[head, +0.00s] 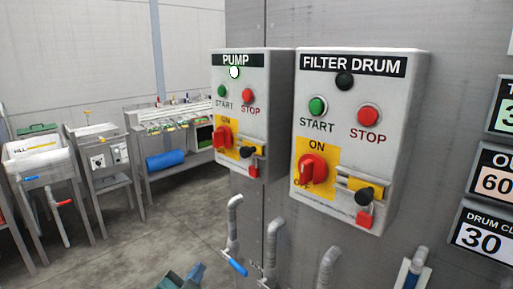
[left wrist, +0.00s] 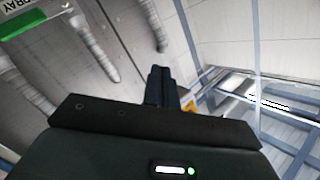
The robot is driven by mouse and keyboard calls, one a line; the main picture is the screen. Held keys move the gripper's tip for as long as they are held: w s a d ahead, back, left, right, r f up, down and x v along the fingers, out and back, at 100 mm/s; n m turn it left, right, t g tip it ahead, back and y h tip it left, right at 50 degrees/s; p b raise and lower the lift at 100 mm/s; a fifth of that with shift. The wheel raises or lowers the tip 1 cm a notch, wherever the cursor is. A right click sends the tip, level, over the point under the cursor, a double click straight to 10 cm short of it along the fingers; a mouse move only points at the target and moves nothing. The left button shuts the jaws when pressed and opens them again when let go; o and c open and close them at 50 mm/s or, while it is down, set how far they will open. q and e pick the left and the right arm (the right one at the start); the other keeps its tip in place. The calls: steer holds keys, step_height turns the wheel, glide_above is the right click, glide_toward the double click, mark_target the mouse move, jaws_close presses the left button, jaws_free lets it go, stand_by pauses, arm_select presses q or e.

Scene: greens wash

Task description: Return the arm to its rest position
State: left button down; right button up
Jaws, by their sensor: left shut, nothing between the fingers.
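My left gripper shows only as a small dark piece (head: 190,276) at the bottom edge of the head view, below the control boxes and apart from them. In the left wrist view its two dark fingers (left wrist: 161,72) are together with nothing between them. The rest of my left arm is out of the head view. My right gripper is in neither view.
The PUMP box (head: 263,115) has its lamp lit; the FILTER DRUM box (head: 380,190) has a dark lamp. Both are on the grey wall panel, with pipes (head: 272,250) below. Sinks (head: 40,160) and a bench (head: 150,130) stand left, beyond open floor (head: 130,240).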

arm_select(q)
steer(key=s+f+n+g, duration=0.3)
steer(key=s+f, duration=0.6)
steer(key=s, duration=0.3)
steer(key=s+f+n+g, duration=0.3)
steer(key=s+f, duration=0.5)
steer(key=s, duration=0.4)
steer(key=shift+s+a+f+n, duration=0.2)
steer(key=shift+a+f+n, duration=0.25)
steer(key=shift+n, duration=0.15)
